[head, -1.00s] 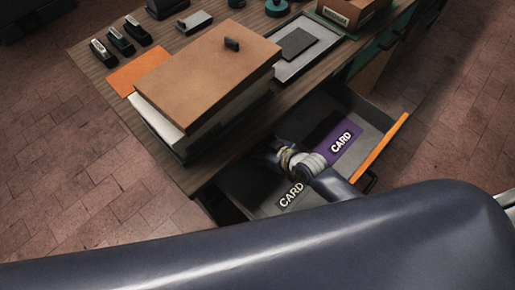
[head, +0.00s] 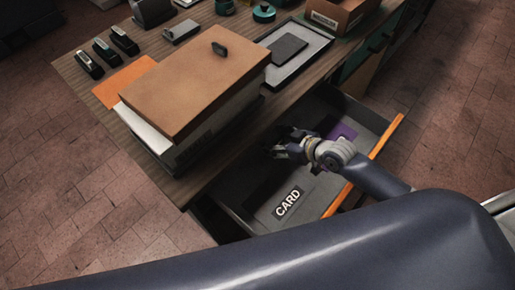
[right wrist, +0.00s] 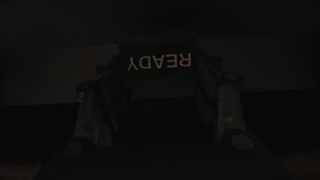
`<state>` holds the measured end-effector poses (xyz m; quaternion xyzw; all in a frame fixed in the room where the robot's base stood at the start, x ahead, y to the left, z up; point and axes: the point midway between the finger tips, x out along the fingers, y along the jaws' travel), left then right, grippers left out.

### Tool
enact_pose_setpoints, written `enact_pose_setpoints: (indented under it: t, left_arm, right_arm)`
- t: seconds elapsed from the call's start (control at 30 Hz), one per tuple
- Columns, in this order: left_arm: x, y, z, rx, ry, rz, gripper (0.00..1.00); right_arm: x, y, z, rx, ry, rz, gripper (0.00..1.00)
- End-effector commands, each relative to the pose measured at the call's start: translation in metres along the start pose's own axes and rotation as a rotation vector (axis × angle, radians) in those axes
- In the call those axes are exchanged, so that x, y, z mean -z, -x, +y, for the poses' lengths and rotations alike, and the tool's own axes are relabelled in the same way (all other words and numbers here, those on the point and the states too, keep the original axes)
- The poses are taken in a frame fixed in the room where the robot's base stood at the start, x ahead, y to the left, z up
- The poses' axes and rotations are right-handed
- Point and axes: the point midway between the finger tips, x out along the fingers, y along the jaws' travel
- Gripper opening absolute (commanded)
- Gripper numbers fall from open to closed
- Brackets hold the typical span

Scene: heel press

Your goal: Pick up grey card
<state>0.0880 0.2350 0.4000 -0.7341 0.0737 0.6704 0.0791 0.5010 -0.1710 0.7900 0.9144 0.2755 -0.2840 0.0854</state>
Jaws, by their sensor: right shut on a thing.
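A dark grey card (head: 288,203) with white CARD lettering lies flat in the open drawer (head: 250,215), near its left end. A purple card (head: 345,131) lies farther back in the drawer, mostly covered by my right wrist. My right gripper (head: 284,150) is over the rear of the drawer, apart from the grey card, and is shut on a dark thing. In the dark right wrist view, a dark green panel marked READY (right wrist: 160,62), upside down, shows between the fingers. I cannot tell whether this panel is the held thing. My left gripper is not in view.
On the desk, a brown-topped box or stack (head: 195,80) stands by the front edge above the drawer. A tray (head: 315,57) with a dark pad (head: 288,47) lies behind it. The drawer's orange front (head: 385,137) bounds it. Several staplers stand at the back left.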

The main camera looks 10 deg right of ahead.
Motion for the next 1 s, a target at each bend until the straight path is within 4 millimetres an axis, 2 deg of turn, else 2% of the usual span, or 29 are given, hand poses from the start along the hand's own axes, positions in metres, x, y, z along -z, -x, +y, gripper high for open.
enact_pose_setpoints:
  t: [0.03, 0.1, 0.4, 0.7, 1.0]
  left_arm:
    - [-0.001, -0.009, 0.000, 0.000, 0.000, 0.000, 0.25]
    - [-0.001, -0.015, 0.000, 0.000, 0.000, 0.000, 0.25]
    - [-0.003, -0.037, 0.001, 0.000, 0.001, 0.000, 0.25]
    - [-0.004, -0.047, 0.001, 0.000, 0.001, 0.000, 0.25]
    - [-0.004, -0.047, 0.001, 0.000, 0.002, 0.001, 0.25]
  right_arm:
    - [-0.006, 0.002, 0.013, -0.003, 0.008, -0.001, 0.48]
    - [-0.010, 0.008, 0.027, -0.004, 0.007, -0.001, 0.48]
    - [-0.021, 0.025, 0.072, -0.002, 0.004, 0.000, 0.48]
    - [-0.023, 0.033, 0.089, 0.000, 0.001, 0.002, 0.48]
    - [-0.022, 0.033, 0.085, 0.001, -0.002, 0.004, 0.48]
